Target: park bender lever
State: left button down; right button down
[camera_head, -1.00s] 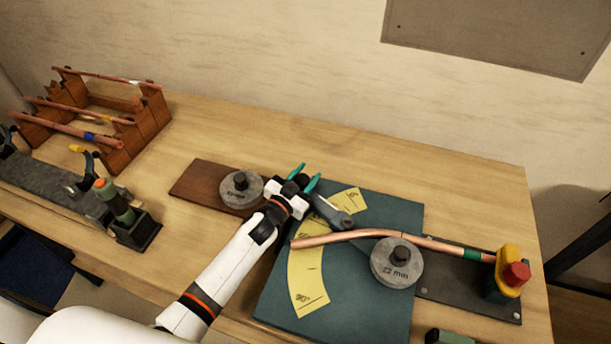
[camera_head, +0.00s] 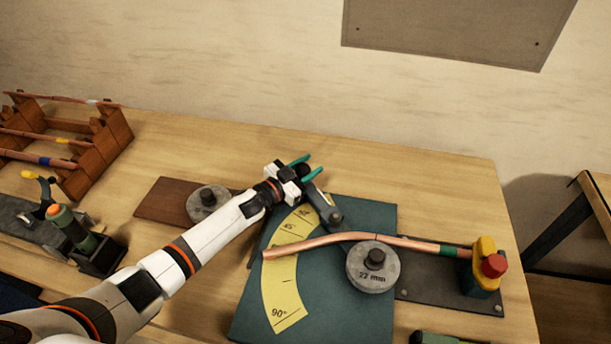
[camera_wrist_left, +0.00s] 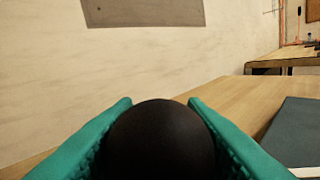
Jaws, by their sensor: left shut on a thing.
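The bender lever (camera_head: 319,197) is a dark grey bar with a roller at its near end. It lies over the far edge of the teal bender base (camera_head: 370,325), beyond the yellow angle scale (camera_head: 283,285). My left gripper (camera_head: 307,167) is shut on the black knob at the lever's far end. In the left wrist view the round black knob (camera_wrist_left: 160,140) sits between the teal fingers. A slightly bent copper pipe (camera_head: 420,245) lies against the grey 22 mm former (camera_head: 372,280); the lever's roller is apart from it. My right gripper is not in view.
A red-and-yellow clamp (camera_head: 487,265) holds the pipe's right end. Another grey former (camera_head: 208,203) sits on a brown board at left. A wooden rack (camera_head: 95,150) with copper pipes and a green tool (camera_head: 75,230) stand farther left. The table behind the lever is clear.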

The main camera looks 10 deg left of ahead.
pick_arm(q)
jog(key=shift+w+d+f+h, duration=0.25)
jog(key=shift+w+d+h, duration=0.05)
jog(key=shift+w+d, duration=0.3)
jog(key=shift+d+r+m+g+b, duration=0.1)
jog(key=shift+m+g+b, duration=0.2)
jog(key=shift+b, duration=0.05)
jog(key=shift+s+r, duration=0.1)
jog(key=shift+r, duration=0.1)
jog(key=c, duration=1.3)
grip_release()
jog(key=o, duration=0.4)
jog(key=shift+d, duration=0.15)
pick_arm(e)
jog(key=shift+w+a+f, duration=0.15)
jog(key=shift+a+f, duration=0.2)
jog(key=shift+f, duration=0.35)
